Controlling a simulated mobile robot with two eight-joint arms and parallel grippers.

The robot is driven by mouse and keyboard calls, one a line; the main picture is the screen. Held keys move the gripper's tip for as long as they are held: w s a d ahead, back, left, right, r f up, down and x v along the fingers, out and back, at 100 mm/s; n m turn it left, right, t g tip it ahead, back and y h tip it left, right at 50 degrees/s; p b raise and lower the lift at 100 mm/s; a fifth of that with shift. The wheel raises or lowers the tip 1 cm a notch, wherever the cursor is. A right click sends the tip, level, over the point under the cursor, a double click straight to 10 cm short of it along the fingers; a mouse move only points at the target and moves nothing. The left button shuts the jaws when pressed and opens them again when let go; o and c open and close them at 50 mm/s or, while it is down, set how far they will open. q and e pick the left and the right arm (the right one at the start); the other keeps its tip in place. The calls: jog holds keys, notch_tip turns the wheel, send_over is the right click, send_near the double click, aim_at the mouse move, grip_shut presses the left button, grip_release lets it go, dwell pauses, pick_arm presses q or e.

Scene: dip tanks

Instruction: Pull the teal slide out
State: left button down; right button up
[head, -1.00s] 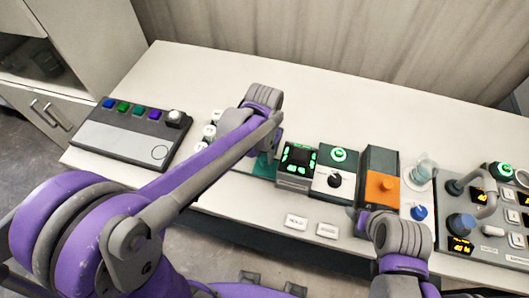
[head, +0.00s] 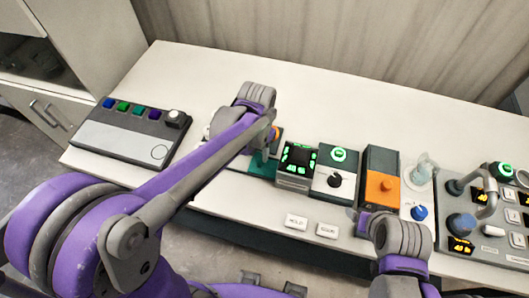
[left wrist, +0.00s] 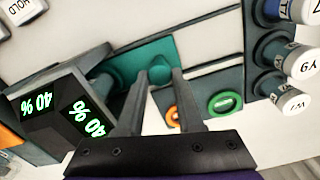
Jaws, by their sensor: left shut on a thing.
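The teal slide (left wrist: 135,62) shows in the left wrist view as a flat teal plate with a rounded teal knob (left wrist: 160,72), set in a dark panel. In the head view its teal part (head: 262,166) shows below my left wrist, left of the small display box. My left gripper (left wrist: 161,76) is shut on the knob, one finger on each side. In the head view my left forearm and wrist hide much of the slide's panel. My right gripper (head: 360,222) is at the front edge of the table, partly behind its own wrist; its fingers are not clear.
A display box (head: 298,165) stands close right of the slide, then a white box with a black knob (head: 335,180) and an orange-fronted box (head: 382,187). White-capped knobs (left wrist: 296,103) and a green button (left wrist: 225,103) are near the gripper. The back of the table is clear.

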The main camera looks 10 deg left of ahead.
pick_arm(q)
jog(key=a, duration=0.8)
jog(key=shift+w+a+b, duration=0.15)
jog(key=shift+a+b, duration=0.25)
jog(key=c, duration=0.5)
grip_release()
jog(key=shift+a, duration=0.15)
jog(key=shift+c, duration=0.2)
jog(key=shift+r, duration=0.2)
notch_tip(320, 180, up, 10)
jog(key=shift+r+p, duration=0.25)
jog(key=shift+p, duration=0.1)
